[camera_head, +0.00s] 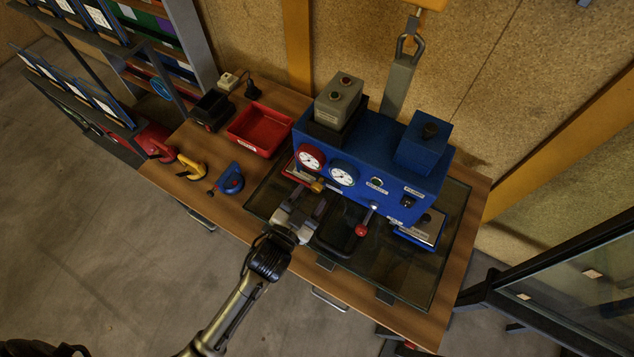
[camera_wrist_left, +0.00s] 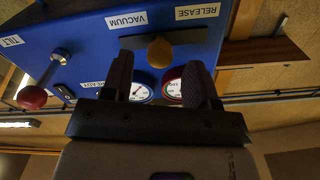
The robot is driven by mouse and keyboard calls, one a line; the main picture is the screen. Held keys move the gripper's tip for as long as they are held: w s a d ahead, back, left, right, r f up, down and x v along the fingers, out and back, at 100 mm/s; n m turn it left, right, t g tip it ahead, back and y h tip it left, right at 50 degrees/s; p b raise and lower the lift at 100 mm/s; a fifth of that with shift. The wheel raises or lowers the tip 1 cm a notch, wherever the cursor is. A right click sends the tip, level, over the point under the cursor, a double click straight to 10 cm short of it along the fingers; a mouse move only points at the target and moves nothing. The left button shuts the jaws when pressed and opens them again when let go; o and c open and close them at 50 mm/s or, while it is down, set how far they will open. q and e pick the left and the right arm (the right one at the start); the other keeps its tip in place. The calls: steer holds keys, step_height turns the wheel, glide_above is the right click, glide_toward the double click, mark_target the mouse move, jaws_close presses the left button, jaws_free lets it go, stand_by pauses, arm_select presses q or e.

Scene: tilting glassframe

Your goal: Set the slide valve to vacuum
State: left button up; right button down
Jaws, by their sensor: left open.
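The slide valve's yellow knob (camera_wrist_left: 160,52) sits in a dark slot plate (camera_wrist_left: 206,38) on the blue unit (camera_head: 383,145). In the left wrist view, the picture is upside down, with the VACUUM label (camera_wrist_left: 126,19) left and the RELEASE label (camera_wrist_left: 198,12) right. The knob lies between the two labels. It also shows in the head view as a yellow knob (camera_head: 317,186) below the gauges. My left gripper (camera_head: 309,201) is open in front of the unit. Its fingers (camera_wrist_left: 158,78) flank the knob's line in the wrist view, apart from it. My right gripper is not seen.
A red-ball lever (camera_head: 361,231) beside the TILT label stands right of my left gripper. Two gauges (camera_head: 310,157) (camera_head: 343,173) face it. A glass pane (camera_head: 400,275) lies under the unit. A red tray (camera_head: 260,129) and suction cups (camera_head: 230,178) stand left.

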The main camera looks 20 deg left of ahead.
mark_target(314, 191)
arm_select(q)
steer(key=shift+w+d, duration=0.15)
steer(key=shift+w, duration=0.85)
steer(key=shift+w+d, duration=0.1)
steer(key=shift+w, duration=0.9)
jaws_close()
